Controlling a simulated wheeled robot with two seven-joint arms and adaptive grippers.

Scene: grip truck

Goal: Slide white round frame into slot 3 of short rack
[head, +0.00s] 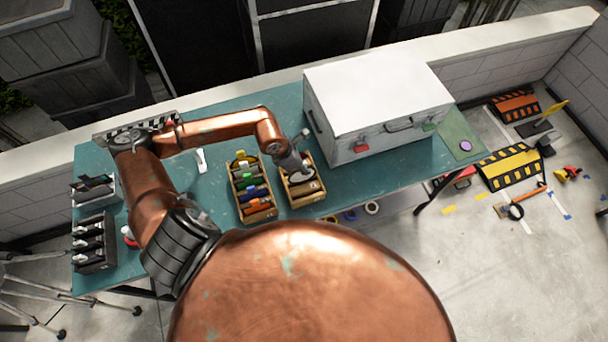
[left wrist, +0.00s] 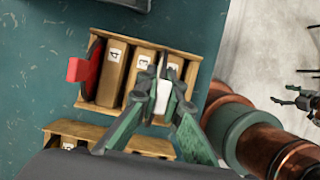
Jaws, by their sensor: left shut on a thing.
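The short rack (head: 315,189) is a light wooden box on the teal table, and in the left wrist view (left wrist: 205,68) it has several brown upright dividers with small labels. A red piece (left wrist: 78,70) sits at its left end there. My left gripper (head: 302,167) is over the short rack, and in the left wrist view (left wrist: 165,92) it is shut on the white frame (left wrist: 163,97). The frame shows edge-on as a pale strip between the fingers, above or partly among the dividers. Its lower edge and exact slot are hidden.
The longer rack (head: 247,213) with several coloured pieces stands left of the short rack. A large white-lidded case (head: 375,85) stands close on its right. Dark holders (head: 92,243) sit at the table's left end.

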